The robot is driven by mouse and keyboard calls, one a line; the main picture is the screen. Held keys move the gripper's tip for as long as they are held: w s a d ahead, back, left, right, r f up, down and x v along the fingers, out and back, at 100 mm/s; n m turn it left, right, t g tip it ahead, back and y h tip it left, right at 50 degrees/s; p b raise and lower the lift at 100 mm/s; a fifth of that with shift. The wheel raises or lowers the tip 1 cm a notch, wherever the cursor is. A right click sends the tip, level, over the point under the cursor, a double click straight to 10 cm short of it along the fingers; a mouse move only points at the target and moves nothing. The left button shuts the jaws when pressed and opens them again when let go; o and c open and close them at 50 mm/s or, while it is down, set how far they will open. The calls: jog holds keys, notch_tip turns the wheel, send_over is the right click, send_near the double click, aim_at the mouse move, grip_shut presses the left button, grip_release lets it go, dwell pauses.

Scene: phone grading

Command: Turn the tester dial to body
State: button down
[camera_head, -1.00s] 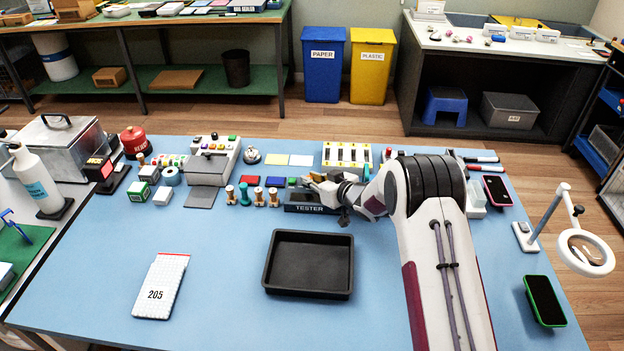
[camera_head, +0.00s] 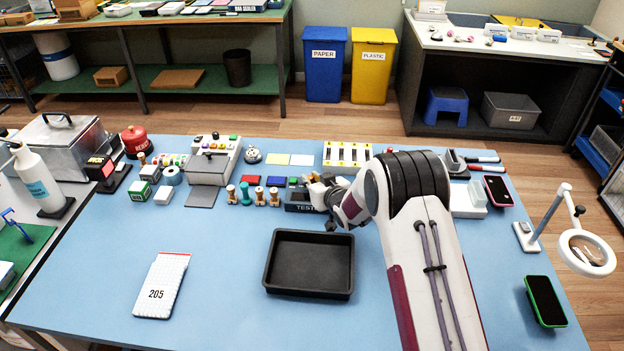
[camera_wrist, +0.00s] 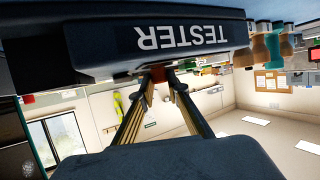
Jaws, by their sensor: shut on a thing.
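The tester (camera_head: 296,207) is a dark box with a white TESTER label, behind the black tray on the blue table. My wrist covers the right part of its label in the head view. In the wrist view the tester (camera_wrist: 180,38) fills the top, its label upside down. My gripper (camera_head: 318,184) is at the tester's top. Its fingers (camera_wrist: 160,83) are close together on a small reddish-brown piece, seemingly the dial, at the tester's edge. The dial's markings and pointer are hidden, so its setting cannot be read.
The black tray (camera_head: 309,294) lies in front of the tester. Several small stamps (camera_head: 260,198) stand just left of it.

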jog(key=shift+a+r+m+h, duration=0.15)
jog(key=shift+r+m+h, duration=0.1)
jog(key=shift+m+h, duration=0.15)
dwell(0.3)
jog(key=c, duration=2)
grip_release()
jog(key=shift+o, duration=0.2)
jog(key=shift+f, duration=0.15)
notch_tip(320, 180, up, 10)
